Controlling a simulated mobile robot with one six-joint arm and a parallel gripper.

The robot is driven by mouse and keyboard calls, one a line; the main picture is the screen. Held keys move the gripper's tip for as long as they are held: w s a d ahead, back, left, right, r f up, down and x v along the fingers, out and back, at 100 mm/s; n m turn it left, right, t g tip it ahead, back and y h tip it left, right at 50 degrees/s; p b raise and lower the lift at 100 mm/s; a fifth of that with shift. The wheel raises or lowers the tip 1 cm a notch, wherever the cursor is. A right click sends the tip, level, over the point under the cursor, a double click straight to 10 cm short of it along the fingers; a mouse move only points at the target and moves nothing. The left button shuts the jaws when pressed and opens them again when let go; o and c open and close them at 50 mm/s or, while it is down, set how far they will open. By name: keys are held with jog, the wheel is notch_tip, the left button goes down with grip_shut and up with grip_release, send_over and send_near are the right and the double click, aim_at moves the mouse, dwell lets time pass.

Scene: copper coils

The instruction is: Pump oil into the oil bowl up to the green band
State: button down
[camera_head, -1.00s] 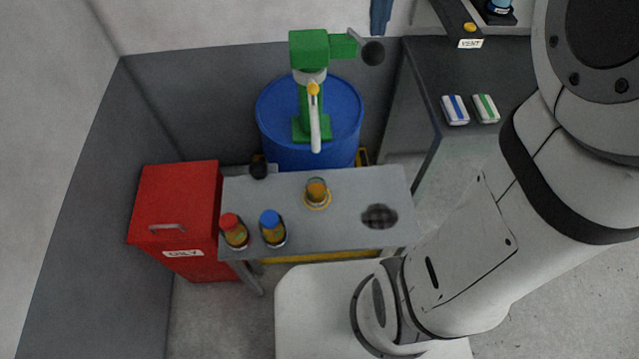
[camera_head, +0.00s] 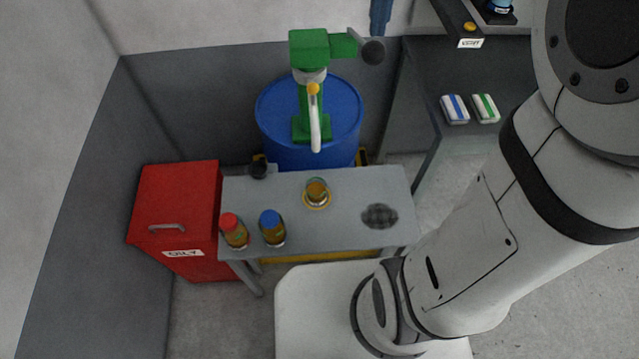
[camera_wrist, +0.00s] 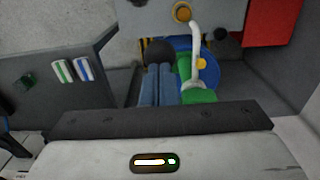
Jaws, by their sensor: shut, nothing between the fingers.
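The oil bowl (camera_head: 317,191) is a small glass with amber content, standing in a yellow ring on the grey table; it also shows at the top of the wrist view (camera_wrist: 182,12). I cannot make out a green band or the exact level. The green pump (camera_head: 309,50) stands on a blue drum (camera_head: 345,150), its pale spout (camera_head: 316,130) reaching toward the bowl. Its lever ends in a dark knob (camera_head: 373,52). My gripper (camera_head: 380,33) is shut and empty, its blue-grey fingers close by the knob; they also show in the wrist view (camera_wrist: 158,68). Contact is unclear.
A red-capped bottle (camera_head: 234,231) and a blue-capped bottle (camera_head: 272,228) stand on the table (camera_head: 345,235), which has a dark round grate (camera_head: 380,216). A red bin (camera_head: 175,210) stands left. A dark bench (camera_head: 455,75) at right holds two striped blocks.

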jog(key=shift+f+b, duration=0.85)
jog(key=shift+f, duration=0.6)
notch_tip(320, 180, down, 14)
jog(key=s+b, duration=0.2)
jog(key=b, duration=0.8)
jog(key=shift+f, duration=0.15)
jog(key=r+p, duration=0.5)
jog(key=r, duration=0.1)
jog(key=w+r+p, duration=0.1)
jog(key=r+p, duration=0.4)
jog(key=r, duration=0.1)
jog(key=w+r+p, duration=0.1)
jog(key=r+p, duration=0.4)
jog(key=r, duration=0.1)
jog(key=shift+r+p, duration=0.3)
jog(key=shift+r, duration=0.1)
jog(key=shift+f, duration=0.1)
dwell(0.3)
